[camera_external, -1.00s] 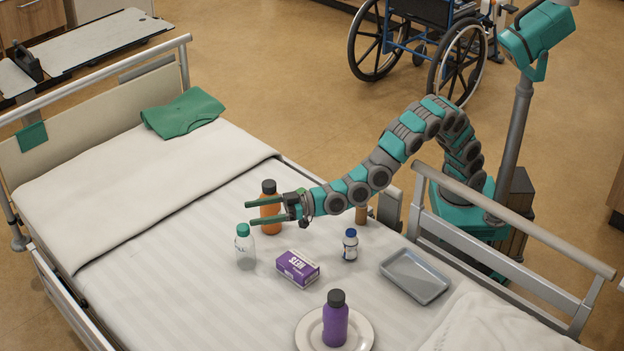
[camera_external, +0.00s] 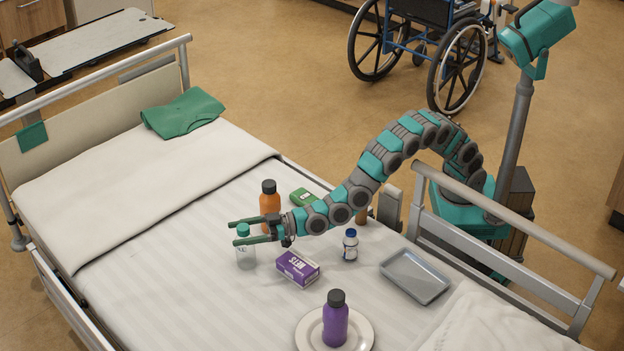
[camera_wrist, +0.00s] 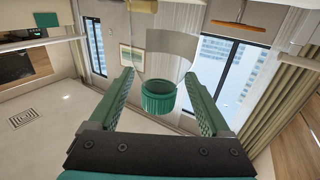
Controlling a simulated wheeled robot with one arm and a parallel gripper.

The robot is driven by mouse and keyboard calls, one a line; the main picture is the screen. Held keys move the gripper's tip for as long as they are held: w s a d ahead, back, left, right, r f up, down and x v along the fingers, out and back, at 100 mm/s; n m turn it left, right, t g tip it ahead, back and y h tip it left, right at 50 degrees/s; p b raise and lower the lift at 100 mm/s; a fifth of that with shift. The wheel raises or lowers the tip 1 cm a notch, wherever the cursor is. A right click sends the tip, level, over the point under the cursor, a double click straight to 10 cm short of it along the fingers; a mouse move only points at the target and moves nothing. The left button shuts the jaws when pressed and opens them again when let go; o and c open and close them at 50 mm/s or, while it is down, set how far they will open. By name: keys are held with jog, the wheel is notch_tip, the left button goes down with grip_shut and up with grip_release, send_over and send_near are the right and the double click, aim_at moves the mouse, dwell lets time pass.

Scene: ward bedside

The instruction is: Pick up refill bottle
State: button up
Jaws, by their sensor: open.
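A clear bottle with a green cap, which I take for the refill bottle (camera_external: 246,259), stands upright on the bed, left of the orange bottle. My gripper (camera_external: 233,233) is open at the height of its cap, with one finger on each side in the picture. In the wrist view, which is upside down, the green cap (camera_wrist: 158,98) shows between the open fingers (camera_wrist: 159,75), with the clear body above it. I see gaps between cap and fingers there; the fingers are not shut on it.
An orange bottle (camera_external: 270,199) stands close behind my gripper. A purple box (camera_external: 297,268), a small blue-capped bottle (camera_external: 350,246), a green box (camera_external: 303,197) and a grey tray (camera_external: 415,277) lie around. A purple bottle (camera_external: 335,319) stands on a plate (camera_external: 365,331).

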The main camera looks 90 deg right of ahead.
jog(key=shift+x, duration=1.1)
grip_shut()
